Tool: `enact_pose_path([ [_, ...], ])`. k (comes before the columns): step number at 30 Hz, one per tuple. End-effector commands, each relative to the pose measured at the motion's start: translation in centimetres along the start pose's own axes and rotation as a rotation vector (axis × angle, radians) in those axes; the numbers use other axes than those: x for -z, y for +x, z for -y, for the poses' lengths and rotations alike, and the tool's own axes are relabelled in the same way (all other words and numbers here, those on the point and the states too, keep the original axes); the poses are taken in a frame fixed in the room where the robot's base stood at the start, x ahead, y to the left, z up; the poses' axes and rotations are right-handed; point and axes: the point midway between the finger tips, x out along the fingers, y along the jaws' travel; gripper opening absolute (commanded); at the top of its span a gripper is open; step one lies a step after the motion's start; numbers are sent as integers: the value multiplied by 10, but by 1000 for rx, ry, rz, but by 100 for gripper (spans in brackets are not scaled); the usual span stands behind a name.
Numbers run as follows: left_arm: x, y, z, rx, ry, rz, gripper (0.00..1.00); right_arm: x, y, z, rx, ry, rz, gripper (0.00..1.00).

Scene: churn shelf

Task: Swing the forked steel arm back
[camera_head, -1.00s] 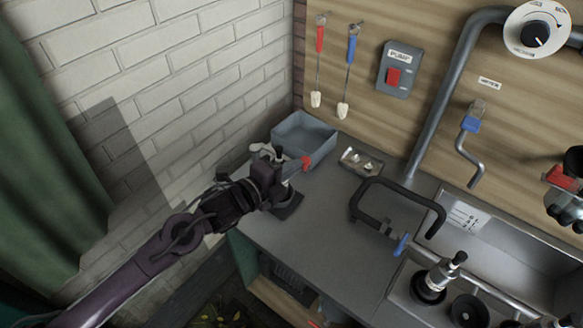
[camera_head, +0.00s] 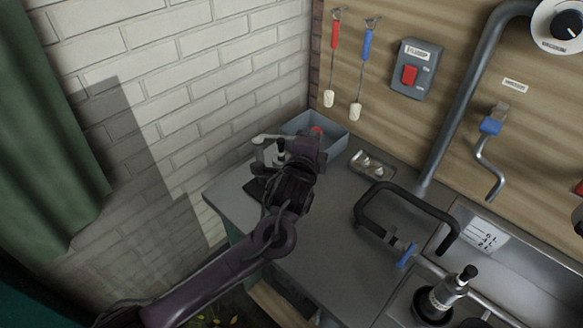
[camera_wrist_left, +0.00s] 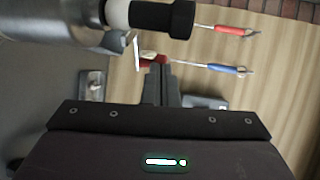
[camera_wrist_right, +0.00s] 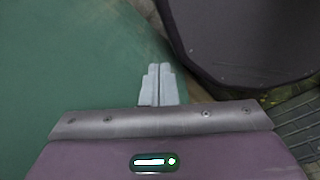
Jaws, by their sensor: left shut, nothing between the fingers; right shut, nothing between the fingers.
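A steel fitting with light grey prongs (camera_head: 262,140), which looks like the forked arm, stands above a dark base pad (camera_head: 257,188) at the counter's left end. My left gripper (camera_head: 310,135) is just right of it, in front of the grey bin, and hides part of it. In the left wrist view a large steel cylinder (camera_wrist_left: 45,18) with a white and black end fills the top left. A thin bent metal piece (camera_wrist_left: 137,50) hangs below it, left of my shut left fingertips (camera_wrist_left: 160,64). My right gripper (camera_wrist_right: 160,72) is shut and empty, over a green surface.
The grey bin (camera_head: 338,138) stands in the back corner by the brick wall. A small metal tray (camera_head: 372,165) and a black bent handle (camera_head: 405,195) lie right of my left arm. Red and blue brushes (camera_head: 366,45) hang above. The counter's front middle is clear.

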Motion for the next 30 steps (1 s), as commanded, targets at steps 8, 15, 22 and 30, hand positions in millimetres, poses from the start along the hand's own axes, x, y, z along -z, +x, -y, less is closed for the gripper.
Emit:
enact_pose_path([
  [8,-4,31,8,0,-25,175,0,3,-10,11,14,3,-3,0],
  [15,-9,48,10,1,-27,171,0,3,-14,8,10,1,-2,0],
  [22,-13,56,11,3,-28,170,0,4,-16,6,8,0,-3,0],
  [30,-14,58,13,7,-29,170,0,2,-16,2,4,-2,-1,0],
])
